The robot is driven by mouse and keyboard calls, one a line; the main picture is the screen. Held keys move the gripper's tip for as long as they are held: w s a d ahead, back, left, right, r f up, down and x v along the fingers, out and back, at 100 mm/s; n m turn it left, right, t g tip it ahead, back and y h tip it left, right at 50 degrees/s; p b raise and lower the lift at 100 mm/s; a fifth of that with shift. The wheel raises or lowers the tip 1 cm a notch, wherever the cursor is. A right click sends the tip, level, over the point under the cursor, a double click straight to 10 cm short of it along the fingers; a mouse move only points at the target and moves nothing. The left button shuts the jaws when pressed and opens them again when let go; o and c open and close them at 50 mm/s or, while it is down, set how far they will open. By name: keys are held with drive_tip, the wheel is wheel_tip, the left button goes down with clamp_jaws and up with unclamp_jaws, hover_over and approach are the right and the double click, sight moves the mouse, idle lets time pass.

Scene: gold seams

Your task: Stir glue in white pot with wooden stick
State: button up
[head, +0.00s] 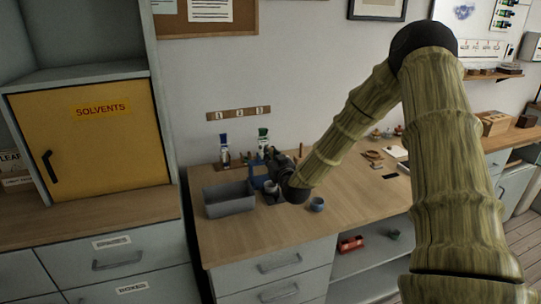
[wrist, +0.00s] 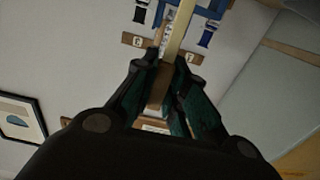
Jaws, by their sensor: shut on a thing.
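My gripper (head: 273,160) is over the left part of the wooden bench, with the arm reaching in from the right. In the wrist view my gripper (wrist: 164,85) is shut on a wooden stick (wrist: 178,25), pale at the far end and browner between the fingers. A small pale pot (head: 271,187), which looks like the white pot, stands just below the gripper in the head view. The gripper partly covers this area. I cannot tell whether the stick's end is inside the pot, and the glue is not visible.
A grey open bin (head: 229,200) stands left of the pot. A blue-grey cup (head: 317,204) stands to the right near the bench's front edge. The bench front at right of the cup is clear.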

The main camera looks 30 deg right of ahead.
drive_tip(key=shift+f+b, duration=1.8)
drive_tip(key=shift+f, duration=1.15)
drive_tip(key=shift+w, duration=0.1)
